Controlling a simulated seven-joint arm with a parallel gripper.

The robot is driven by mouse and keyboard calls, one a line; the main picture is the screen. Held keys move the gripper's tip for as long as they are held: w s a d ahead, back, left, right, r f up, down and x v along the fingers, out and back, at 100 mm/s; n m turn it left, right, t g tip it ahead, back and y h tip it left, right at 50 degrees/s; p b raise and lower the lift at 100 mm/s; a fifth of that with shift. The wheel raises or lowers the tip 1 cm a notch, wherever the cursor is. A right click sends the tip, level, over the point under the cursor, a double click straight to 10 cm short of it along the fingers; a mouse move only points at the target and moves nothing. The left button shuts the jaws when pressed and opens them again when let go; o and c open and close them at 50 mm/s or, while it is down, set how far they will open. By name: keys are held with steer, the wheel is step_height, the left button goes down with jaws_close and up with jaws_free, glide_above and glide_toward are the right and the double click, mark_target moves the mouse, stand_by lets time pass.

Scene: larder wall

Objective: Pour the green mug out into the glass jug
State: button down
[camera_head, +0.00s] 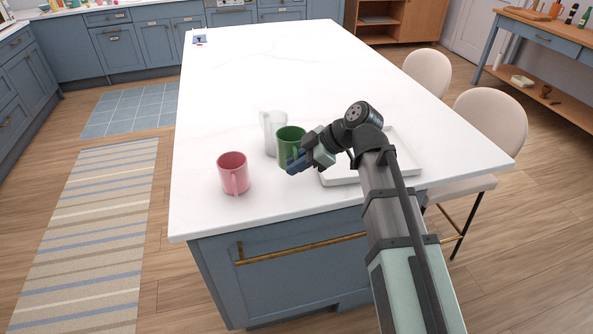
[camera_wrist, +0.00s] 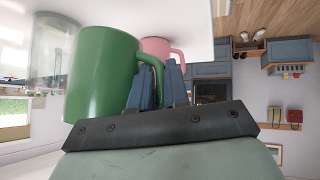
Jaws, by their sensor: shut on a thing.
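The green mug (camera_head: 291,137) stands roughly upright near the island's front edge, in front of the glass jug (camera_head: 269,135). My gripper (camera_head: 296,162) is shut on the mug's handle, at the mug's near side. In the wrist view the green mug (camera_wrist: 100,75) fills the left, with its handle between the blue-grey fingers (camera_wrist: 158,88). The clear glass jug (camera_wrist: 52,48) shows behind it at the far left. The mug partly hides the jug in both views. I cannot see the mug's contents, or tell whether its base touches the counter.
A pink mug (camera_head: 233,174) stands to the left of the green mug, and also shows in the wrist view (camera_wrist: 156,46). A white tray (camera_head: 405,155) lies to the right, partly behind my arm. The counter (camera_head: 270,70) beyond is mostly clear. Two chairs stand along the right edge.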

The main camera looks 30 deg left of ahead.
steer(key=shift+r, duration=1.1)
steer(key=shift+a+r, duration=0.3)
steer(key=shift+a, duration=0.1)
steer(key=s+a+r, duration=0.1)
steer(key=s+a, duration=0.1)
steer(key=a, duration=1.2)
steer(key=shift+s+a+r+t, duration=0.2)
steer(key=shift+a+r+t, duration=0.1)
steer(key=shift+a, duration=0.05)
